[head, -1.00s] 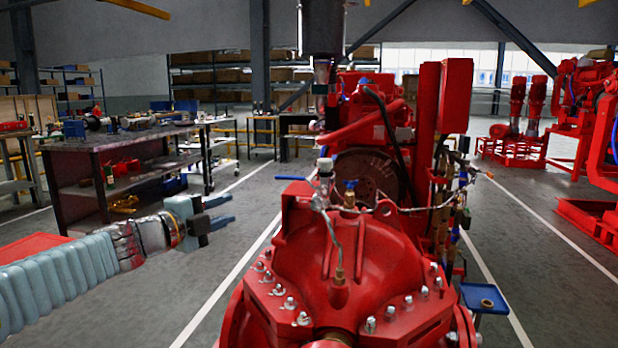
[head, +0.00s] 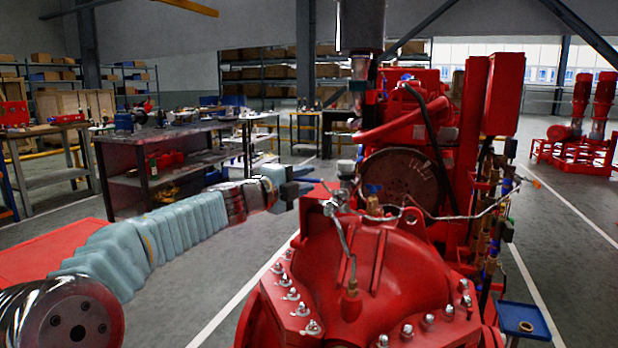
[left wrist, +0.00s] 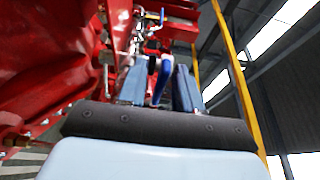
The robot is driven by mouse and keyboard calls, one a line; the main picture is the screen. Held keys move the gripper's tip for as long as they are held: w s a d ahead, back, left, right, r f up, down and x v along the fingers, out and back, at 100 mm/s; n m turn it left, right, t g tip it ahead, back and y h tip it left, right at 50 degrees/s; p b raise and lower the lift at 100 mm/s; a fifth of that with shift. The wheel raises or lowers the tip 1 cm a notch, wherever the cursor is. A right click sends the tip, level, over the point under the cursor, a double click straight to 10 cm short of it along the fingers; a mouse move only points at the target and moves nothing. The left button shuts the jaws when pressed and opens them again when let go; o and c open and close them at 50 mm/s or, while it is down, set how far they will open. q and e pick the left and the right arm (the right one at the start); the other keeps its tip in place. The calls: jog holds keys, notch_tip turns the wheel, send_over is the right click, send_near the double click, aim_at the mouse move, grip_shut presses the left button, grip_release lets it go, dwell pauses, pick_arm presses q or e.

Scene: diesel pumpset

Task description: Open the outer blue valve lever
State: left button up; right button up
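The outer blue valve lever (left wrist: 162,80) shows in the left wrist view as a blue bar between my left fingers. In the head view it is hidden, or nearly so, by my left gripper (head: 303,181). That gripper is at the left side of the red pump casing (head: 400,260), near the thin pipes on top. Its fingers are apart in the left wrist view (left wrist: 160,88), one on each side of the lever; I cannot tell whether they touch it. A second blue handle (head: 374,189) stands on top of the pump. My right gripper is not in view.
The red engine (head: 400,140) stands behind the pump. Thin pipes (head: 455,214) run across the pump's top to the right. A workbench (head: 150,160) stands at the left. Grey floor (head: 225,270) is open between bench and pump.

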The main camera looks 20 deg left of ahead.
pick_arm(q)
jog(key=shift+x, duration=0.95)
jog(key=shift+c, duration=0.5)
grip_shut()
